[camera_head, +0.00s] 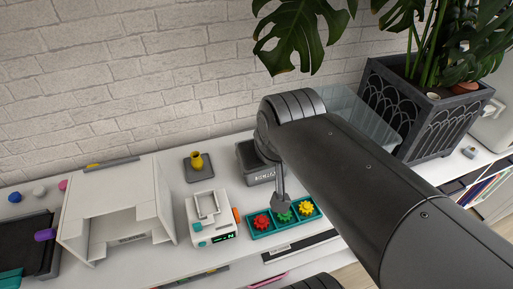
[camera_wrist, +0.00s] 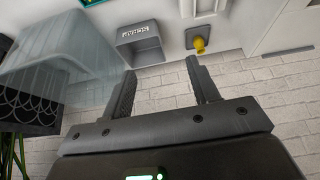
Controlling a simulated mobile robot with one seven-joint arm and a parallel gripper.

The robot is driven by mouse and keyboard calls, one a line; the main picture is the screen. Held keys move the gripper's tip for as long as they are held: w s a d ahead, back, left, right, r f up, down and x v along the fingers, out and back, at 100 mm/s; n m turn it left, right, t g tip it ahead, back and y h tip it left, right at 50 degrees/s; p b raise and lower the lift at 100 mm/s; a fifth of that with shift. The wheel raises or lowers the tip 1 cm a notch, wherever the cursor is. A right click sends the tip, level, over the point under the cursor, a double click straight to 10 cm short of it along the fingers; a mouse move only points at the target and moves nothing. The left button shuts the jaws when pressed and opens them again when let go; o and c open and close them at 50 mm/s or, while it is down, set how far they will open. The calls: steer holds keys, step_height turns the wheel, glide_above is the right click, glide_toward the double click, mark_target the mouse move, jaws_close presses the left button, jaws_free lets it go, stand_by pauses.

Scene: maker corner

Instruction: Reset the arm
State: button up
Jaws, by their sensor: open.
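My gripper shows in the wrist view (camera_wrist: 162,76), with its two dark fingers apart and nothing between them. The wrist view is upside down; the fingers point toward the shelf top, with the brick wall around them. In the head view my dark arm comes from the lower right and bends at the middle, hiding most of the gripper. The grey scrap bin (camera_head: 246,167) stands under the bend and also shows in the wrist view (camera_wrist: 138,50). A teal tray (camera_head: 273,231) holds a red gear (camera_head: 262,222), a green gear (camera_head: 285,216) and a yellow gear (camera_head: 306,208).
A yellow object (camera_head: 197,161) stands on a grey pad (camera_head: 191,176). A white device (camera_head: 206,205) with a display and a white open-fronted enclosure (camera_head: 150,170) stand left. A translucent bin (camera_head: 378,118) and a potted plant (camera_head: 432,128) stand right. Leaves hang near my arm.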

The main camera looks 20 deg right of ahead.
steer(key=shift+s+d+f, duration=0.15)
steer(key=shift+s+d, duration=0.05)
steer(key=shift+s, duration=0.8)
